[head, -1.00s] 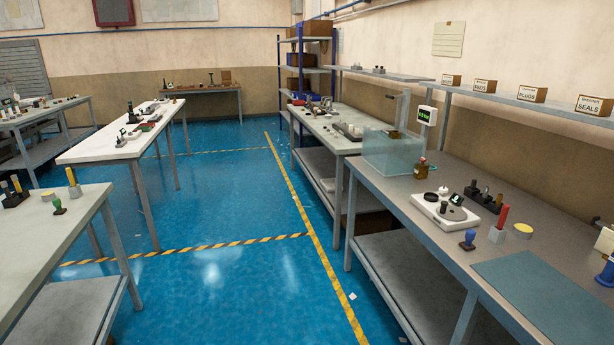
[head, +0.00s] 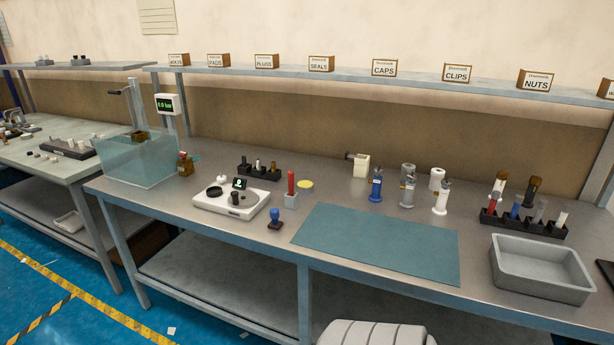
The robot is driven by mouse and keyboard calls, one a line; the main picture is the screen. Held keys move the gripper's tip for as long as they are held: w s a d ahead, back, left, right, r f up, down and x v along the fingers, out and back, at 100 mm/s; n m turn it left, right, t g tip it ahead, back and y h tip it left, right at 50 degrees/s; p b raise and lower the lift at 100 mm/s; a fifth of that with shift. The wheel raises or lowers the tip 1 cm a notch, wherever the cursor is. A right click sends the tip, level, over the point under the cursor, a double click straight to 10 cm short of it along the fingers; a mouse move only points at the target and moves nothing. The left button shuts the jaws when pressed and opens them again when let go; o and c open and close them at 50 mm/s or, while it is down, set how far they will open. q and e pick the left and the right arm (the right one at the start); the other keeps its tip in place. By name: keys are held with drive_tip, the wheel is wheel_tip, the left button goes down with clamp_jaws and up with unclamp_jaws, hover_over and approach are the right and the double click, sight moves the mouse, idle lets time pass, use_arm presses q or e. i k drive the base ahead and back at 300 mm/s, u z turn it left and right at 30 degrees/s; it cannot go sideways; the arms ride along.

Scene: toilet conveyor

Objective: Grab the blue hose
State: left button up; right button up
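A black rack (head: 523,224) stands at the right of the bench, behind the grey tray. It holds several upright tube-like pieces: a red one (head: 496,190), a short blue one (head: 515,208), a grey one (head: 540,211) and a white one (head: 560,219). The blue piece could be the blue hose, but it is too small to tell surely. A blue fitting with a metal top (head: 376,186) stands upright behind the mat, beside a grey one (head: 407,190) and a white one (head: 440,197). Neither of my grippers is in view.
The teal mat (head: 378,243) is bare. The grey tray (head: 540,290) looks empty. A white test device (head: 231,203), a blue-handled stamp (head: 275,217) and a clear tank (head: 140,163) are to the left. A pale ribbed shape (head: 370,333) shows at the bottom edge.

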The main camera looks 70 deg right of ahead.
sight(519, 198)
drive_tip(key=z, duration=2.8)
